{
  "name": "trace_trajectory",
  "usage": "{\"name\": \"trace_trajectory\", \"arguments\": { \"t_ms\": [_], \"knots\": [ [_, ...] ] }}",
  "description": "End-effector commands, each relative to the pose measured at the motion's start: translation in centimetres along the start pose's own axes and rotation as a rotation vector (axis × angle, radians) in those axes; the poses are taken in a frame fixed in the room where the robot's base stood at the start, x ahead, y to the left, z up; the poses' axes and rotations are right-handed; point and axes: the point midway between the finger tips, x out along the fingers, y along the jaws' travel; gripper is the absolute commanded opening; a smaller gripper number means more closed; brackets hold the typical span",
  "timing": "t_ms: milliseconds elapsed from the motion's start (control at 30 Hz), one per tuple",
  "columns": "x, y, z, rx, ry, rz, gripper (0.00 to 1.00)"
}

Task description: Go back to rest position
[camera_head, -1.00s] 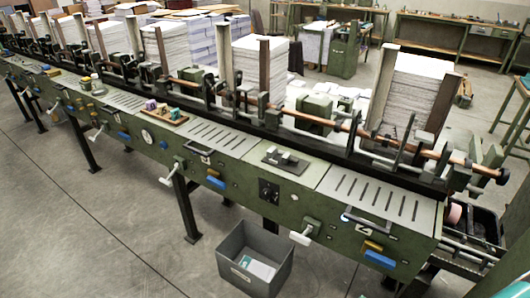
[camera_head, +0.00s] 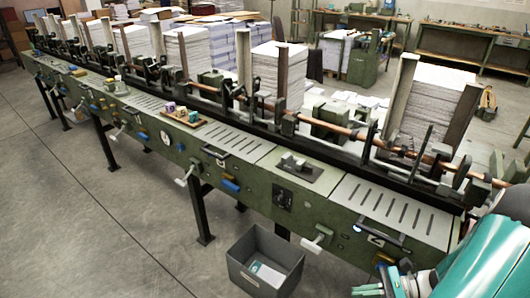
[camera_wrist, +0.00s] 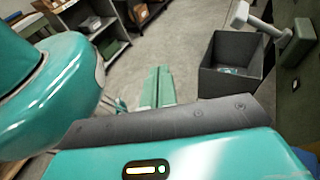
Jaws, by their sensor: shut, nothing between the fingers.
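My gripper (camera_wrist: 158,72) is in the middle of the wrist view, its two teal fingers together with nothing between them. It is over the floor, to the left of a grey bin in the picture. In the head view, the teal fingers of my gripper (camera_head: 374,291) show at the bottom edge, right of the bin and in front of the machine. My teal arm fills the lower right corner there.
The long green machine (camera_head: 260,178) runs diagonally across the head view, with cranks on its front. The open grey bin (camera_head: 241,275) stands on the floor before it; it also shows in the wrist view (camera_wrist: 218,86). Clear floor lies at left.

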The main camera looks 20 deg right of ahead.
Motion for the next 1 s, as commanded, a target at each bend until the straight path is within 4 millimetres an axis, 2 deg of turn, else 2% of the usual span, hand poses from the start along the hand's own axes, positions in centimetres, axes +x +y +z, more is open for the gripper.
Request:
{"name": "trace_trajectory", "arguments": {
  "t_ms": [33, 467, 1000],
  "knots": [
    [0.5, -0.2, 1.4, -0.052, 0.061, 0.055, 0.0],
    [4.6, 0.0, 10.9, -0.517, 0.492, 0.447, 0.0],
    [9.2, 3.0, 22.9, -1.292, 0.929, 0.785, 0.0]
  ]
}}
